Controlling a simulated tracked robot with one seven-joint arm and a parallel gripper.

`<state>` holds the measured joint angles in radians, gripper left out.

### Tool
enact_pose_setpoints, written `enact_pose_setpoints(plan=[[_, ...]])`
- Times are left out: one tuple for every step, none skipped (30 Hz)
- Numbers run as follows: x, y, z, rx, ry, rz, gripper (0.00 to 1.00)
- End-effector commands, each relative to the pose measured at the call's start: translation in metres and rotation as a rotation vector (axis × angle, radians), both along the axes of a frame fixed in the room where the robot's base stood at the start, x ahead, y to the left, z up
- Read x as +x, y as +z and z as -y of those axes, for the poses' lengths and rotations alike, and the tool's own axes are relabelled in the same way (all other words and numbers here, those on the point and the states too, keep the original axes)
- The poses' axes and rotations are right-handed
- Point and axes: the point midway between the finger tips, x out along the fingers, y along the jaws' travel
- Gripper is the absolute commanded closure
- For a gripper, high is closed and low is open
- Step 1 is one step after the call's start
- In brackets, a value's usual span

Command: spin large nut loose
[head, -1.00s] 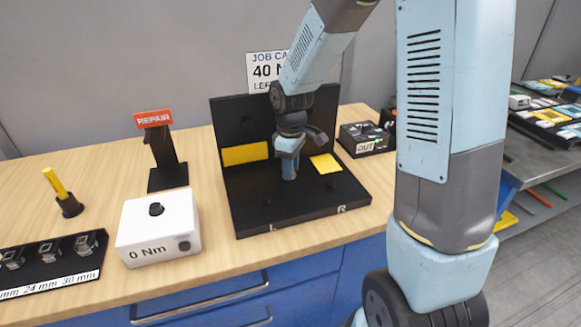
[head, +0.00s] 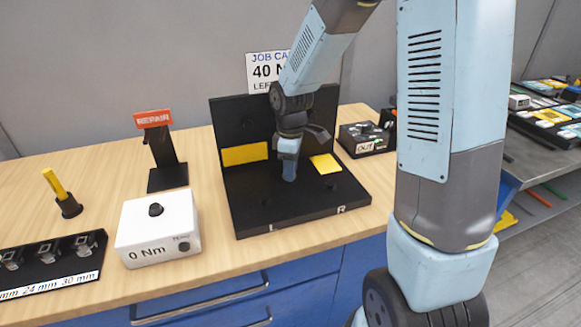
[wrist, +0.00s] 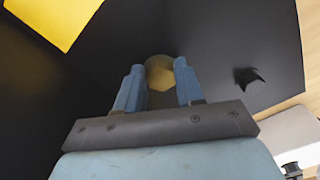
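The nut is hidden behind the fingers there.
A yellow pad (head: 326,163) lies on the stand, another on its back wall. Left of it are a white "0 Nm" box (head: 158,228), a REPAIR sign (head: 153,118), a socket rack (head: 50,265) and a yellow-handled tool (head: 62,195). An OUT box (head: 365,138) stands right.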

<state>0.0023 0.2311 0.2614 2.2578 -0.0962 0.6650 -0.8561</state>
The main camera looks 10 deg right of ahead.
Motion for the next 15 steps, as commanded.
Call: enact_pose_setpoints(plan=[[0.0002,0.0002,0.0,0.0,0.0,0.0,0.58],[0.0003,0.0003,-0.0001,0.0,0.0,0.001,0.55],[0.0003,0.0004,-0.0002,0.001,0.0,0.001,0.51],[0.0003,0.0005,-0.0002,0.001,0.0,0.001,0.48],[0.0003,0.0006,-0.0003,0.001,0.0,0.001,0.45],[0.0004,0.0007,-0.0004,0.001,0.0,0.001,0.43],[0.0004,0.0007,-0.0004,0.001,0.0,0.001,0.43],[0.0004,0.0008,-0.0004,0.001,0.0,0.001,0.43],[0.0005,0.0008,-0.0004,0.001,0.0,0.001,0.43],[0.0004,0.0009,-0.0005,0.001,0.0,0.001,0.43],[0.0004,0.0009,-0.0005,0.001,0.0,0.001,0.43],[0.0005,0.0011,-0.0005,0.0,0.0,0.002,0.43],[0.0005,0.0015,-0.0005,0.0,0.0,0.002,0.43],[0.0006,0.0024,-0.0005,0.0,0.0,0.002,0.43],[0.0008,0.0042,-0.0006,0.001,0.0,0.003,0.43]])
